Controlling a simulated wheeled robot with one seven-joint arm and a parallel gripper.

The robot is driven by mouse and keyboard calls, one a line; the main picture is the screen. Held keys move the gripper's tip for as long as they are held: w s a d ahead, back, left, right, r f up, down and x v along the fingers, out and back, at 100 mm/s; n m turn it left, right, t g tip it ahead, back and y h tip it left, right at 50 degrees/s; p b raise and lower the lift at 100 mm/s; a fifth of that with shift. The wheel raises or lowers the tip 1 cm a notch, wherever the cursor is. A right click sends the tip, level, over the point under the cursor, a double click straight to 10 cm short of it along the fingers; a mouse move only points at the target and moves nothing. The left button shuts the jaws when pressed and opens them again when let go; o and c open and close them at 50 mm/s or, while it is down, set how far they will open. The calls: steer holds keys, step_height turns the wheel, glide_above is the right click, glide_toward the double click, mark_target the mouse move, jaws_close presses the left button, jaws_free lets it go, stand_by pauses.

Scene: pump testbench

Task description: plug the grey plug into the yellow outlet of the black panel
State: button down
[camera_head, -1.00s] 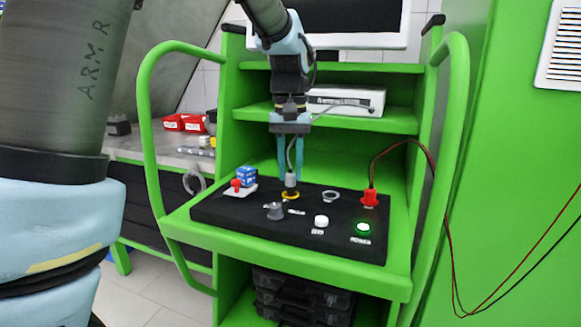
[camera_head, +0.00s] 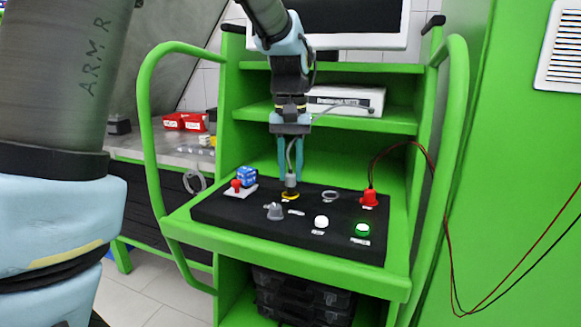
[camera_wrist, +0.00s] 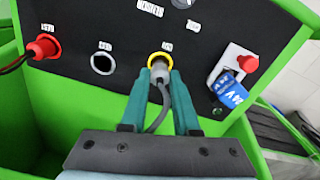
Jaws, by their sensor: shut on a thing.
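The grey plug (camera_head: 290,181) stands upright at the yellow outlet (camera_head: 290,196) of the black panel (camera_head: 345,247). In the wrist view the plug (camera_wrist: 159,71) has its front end within the yellow ring (camera_wrist: 161,56); how deep it sits is hidden. My gripper (camera_head: 291,174) is shut on the plug, with its teal fingers on either side of it. The grip also shows in the wrist view (camera_wrist: 161,77). A grey cable (camera_wrist: 164,104) runs from the plug back between the fingers.
A red plug (camera_head: 369,197) with red and black wires is at the panel's right. An empty grey-ringed outlet (camera_head: 331,196) lies between. A blue block (camera_head: 247,174) and red button (camera_head: 236,184) are left. A grey knob (camera_head: 275,211), white button (camera_head: 321,221) and lit green button (camera_head: 362,229) are in front.

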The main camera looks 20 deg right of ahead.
steer(key=shift+f+b, duration=0.6)
steer(key=shift+f, duration=0.5)
stand_by(0.5)
steer(key=shift+c, duration=0.9)
jaws_free()
steer(key=shift+r, duration=0.1)
steer(key=shift+r+p, duration=3.6)
steer(key=shift+r, duration=0.35)
